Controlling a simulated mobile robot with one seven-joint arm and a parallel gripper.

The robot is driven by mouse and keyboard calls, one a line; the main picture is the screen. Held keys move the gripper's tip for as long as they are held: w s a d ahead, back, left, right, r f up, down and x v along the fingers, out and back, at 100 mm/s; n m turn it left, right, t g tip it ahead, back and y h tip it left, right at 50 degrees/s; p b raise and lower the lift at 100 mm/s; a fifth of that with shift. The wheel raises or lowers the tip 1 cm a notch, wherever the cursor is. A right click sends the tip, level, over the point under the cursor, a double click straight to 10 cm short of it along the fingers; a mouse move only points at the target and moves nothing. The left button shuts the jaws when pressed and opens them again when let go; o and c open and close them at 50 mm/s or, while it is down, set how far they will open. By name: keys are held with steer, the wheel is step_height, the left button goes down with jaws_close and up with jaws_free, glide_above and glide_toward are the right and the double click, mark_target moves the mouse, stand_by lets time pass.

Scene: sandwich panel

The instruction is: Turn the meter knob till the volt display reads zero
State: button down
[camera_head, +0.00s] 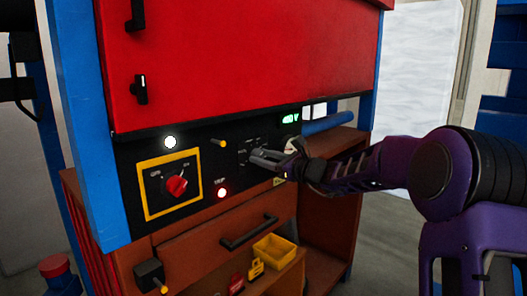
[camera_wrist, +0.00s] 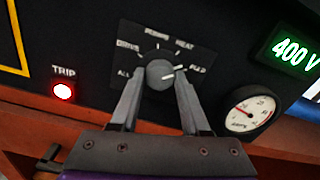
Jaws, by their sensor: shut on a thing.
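The meter knob (camera_wrist: 160,73) is a round dark grey knob on the black panel, ringed by labels including DRIVE, HEAT and FIELD. Its white pointer mark points right, near the lower-right label. My gripper (camera_wrist: 158,85) is shut on the knob, one finger on each side; in the head view my gripper (camera_head: 268,160) reaches the panel from the right and hides most of the knob. The volt display (camera_wrist: 295,52) glows green and reads 400 V in the wrist view. It also shows as a small green display (camera_head: 290,118) in the head view.
A lit red TRIP lamp (camera_wrist: 63,91) is left of the knob, and a round dial gauge (camera_wrist: 249,110) is to its right. A red rotary switch (camera_head: 177,185) on a yellow-framed plate is further left. A drawer handle (camera_head: 249,232) and yellow bin (camera_head: 274,250) are below.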

steer(key=shift+m+p, duration=0.85)
steer(key=shift+m, duration=0.35)
steer(key=shift+c, duration=1.9)
jaws_free()
steer(key=v, duration=1.7)
steer(key=shift+s, duration=0.2)
steer(key=shift+d, duration=0.1)
